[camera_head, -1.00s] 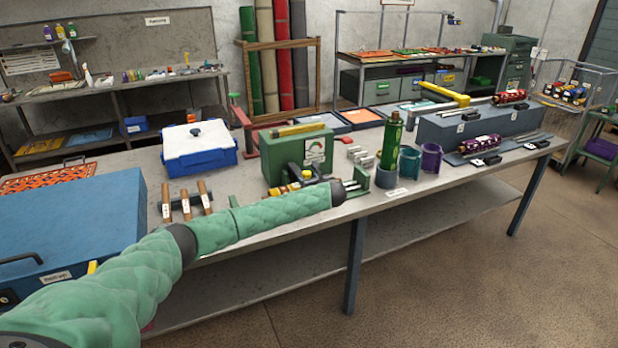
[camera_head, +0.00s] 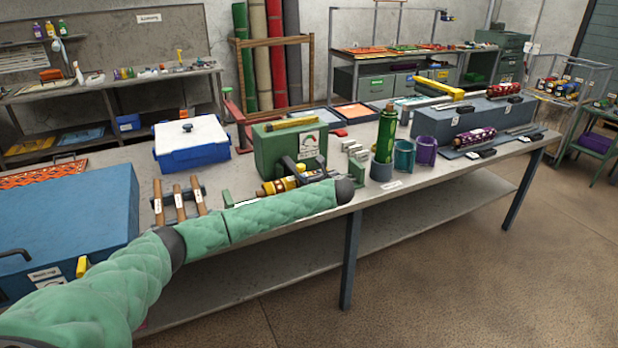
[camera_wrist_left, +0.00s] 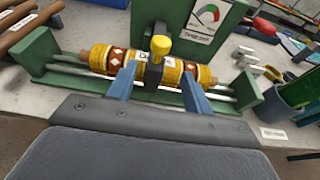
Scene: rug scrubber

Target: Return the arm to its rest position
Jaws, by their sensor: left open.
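My left arm (camera_head: 110,285), in a pale green quilted sleeve, reaches from the lower left across the bench's front edge. Its dark left gripper (camera_head: 292,170) is by the green gauge box (camera_head: 285,152). In the left wrist view the two blue fingers of the gripper (camera_wrist_left: 158,72) are apart. My right gripper is out of view.
Floor in front is clear.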

